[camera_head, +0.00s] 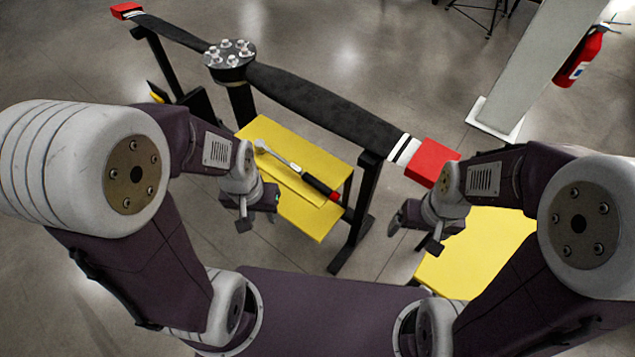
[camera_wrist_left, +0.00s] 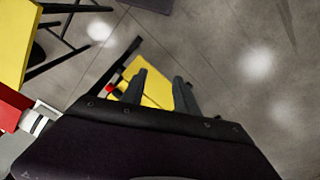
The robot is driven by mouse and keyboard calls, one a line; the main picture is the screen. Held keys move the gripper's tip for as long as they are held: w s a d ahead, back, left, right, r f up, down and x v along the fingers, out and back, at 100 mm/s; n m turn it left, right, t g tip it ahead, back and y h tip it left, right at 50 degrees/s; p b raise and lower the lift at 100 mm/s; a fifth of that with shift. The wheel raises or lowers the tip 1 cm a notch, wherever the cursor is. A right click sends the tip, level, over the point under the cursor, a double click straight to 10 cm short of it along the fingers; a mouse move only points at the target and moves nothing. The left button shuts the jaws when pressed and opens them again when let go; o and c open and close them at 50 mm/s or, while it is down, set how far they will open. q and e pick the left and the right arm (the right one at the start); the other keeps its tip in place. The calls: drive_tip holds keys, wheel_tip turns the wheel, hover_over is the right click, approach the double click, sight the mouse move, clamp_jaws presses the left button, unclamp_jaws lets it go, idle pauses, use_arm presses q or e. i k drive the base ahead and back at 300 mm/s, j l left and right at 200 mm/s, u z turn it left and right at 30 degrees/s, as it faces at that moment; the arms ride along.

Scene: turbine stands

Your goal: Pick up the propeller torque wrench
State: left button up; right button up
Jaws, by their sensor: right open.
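The propeller torque wrench (camera_head: 292,167) lies on the yellow top shelf (camera_head: 315,150) of a cart in the head view. Its silver head points to the upper left and its black handle with a red end to the lower right. My left gripper (camera_head: 257,208) is open and empty at the left of the shelf, apart from the wrench. In the left wrist view its two fingers (camera_wrist_left: 160,92) stand apart, with a yellow surface beyond them. A small red spot shows beside that surface; I cannot tell what it is. My right gripper (camera_head: 416,232) is open and empty, right of the cart.
A long black propeller (camera_head: 318,103) with red tips rests on black stands (camera_head: 350,225) behind and beside the cart. Another yellow surface (camera_head: 475,250) is below my right arm. A pale column (camera_head: 530,65) and a fire extinguisher (camera_head: 580,58) stand at the back right.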

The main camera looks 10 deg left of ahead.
sight(259, 144)
drive_tip(key=i+j+z, duration=0.15)
drive_tip(key=z, duration=0.3)
drive_tip(key=i+j+z, duration=0.25)
drive_tip(key=z, duration=0.15)
